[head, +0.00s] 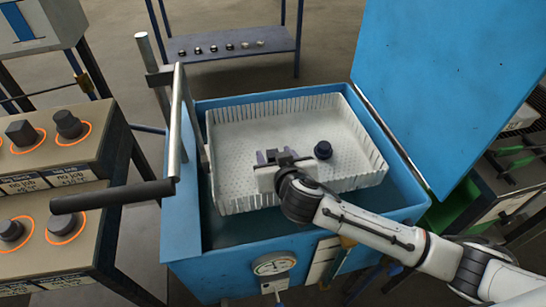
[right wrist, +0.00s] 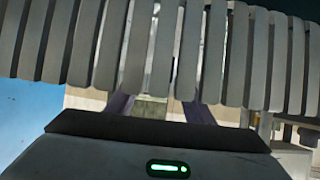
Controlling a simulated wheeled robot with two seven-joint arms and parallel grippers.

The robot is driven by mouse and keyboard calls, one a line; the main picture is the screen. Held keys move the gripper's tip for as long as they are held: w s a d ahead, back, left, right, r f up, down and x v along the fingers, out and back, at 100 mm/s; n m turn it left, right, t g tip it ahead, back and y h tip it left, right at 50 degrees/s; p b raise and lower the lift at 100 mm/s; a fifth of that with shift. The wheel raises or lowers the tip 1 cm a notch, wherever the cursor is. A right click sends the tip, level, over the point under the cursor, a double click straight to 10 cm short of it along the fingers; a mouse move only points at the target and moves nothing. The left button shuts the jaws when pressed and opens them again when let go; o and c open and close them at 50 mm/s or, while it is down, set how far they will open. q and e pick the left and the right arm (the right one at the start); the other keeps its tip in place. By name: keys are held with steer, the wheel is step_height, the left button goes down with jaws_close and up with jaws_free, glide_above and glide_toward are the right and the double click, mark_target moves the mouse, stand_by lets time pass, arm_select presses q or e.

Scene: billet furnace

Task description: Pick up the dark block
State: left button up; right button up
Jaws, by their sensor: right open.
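A dark block (head: 323,150), roughly round, sits on the floor of the white slatted basket (head: 225,196), right of its middle. My right gripper (head: 274,155) is over the basket, a little left of the dark block and apart from it. It is open. In the right wrist view its two fingers (right wrist: 158,108) show only partly behind grey slats. A small greenish patch shows between them; I cannot tell what it is. The dark block is not clear in that view. My left gripper is not in view.
The basket sits inside a blue tank (head: 190,225) with a raised blue lid (head: 450,80). A long dark handle (head: 112,196) sticks out left. Other dark pieces stand in orange rings on a tiered stand (head: 60,160). Small pieces lie on a rear shelf (head: 275,45).

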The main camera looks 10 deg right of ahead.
jaws_close()
steer(key=shift+r, duration=0.1)
